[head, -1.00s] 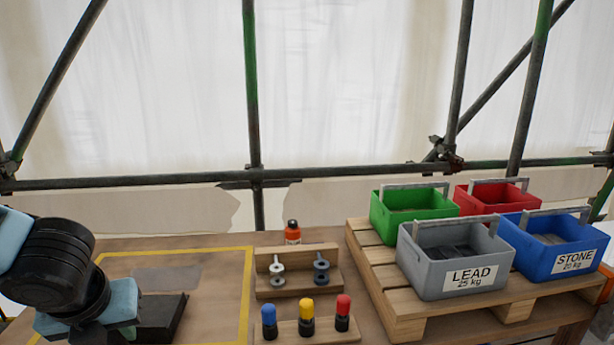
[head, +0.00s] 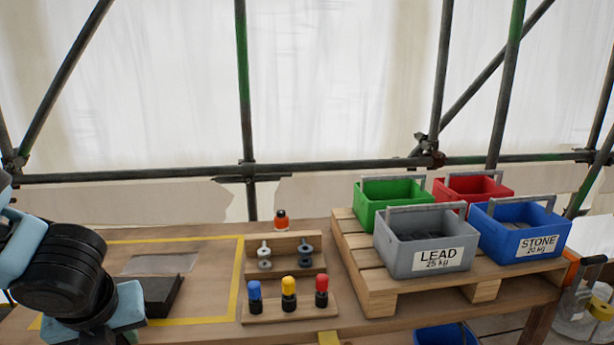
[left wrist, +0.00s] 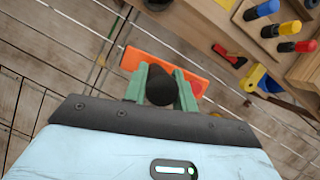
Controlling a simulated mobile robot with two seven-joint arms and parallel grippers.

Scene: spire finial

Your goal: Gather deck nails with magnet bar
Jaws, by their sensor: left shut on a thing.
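My left gripper (left wrist: 160,88) is shut on a black round grip in the left wrist view. A flat orange bar (left wrist: 190,72) shows just beyond the grip, and I take the two to be the magnet bar. It hangs over brown deck boards (left wrist: 60,60); its height above them is hard to judge. No nails can be made out. In the head view my left arm comes in at the left edge, over the workbench (head: 205,225), and its fingertips are out of sight. My right gripper is in neither view.
Blue, yellow and red-capped tools (head: 288,290) stand in a wooden rack on the bench. Green, red, grey (head: 420,245) and blue bins sit on a pallet to the right. In the wrist view, a red tool (left wrist: 228,56) and a yellow-blue item (left wrist: 262,80) lie near the bench.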

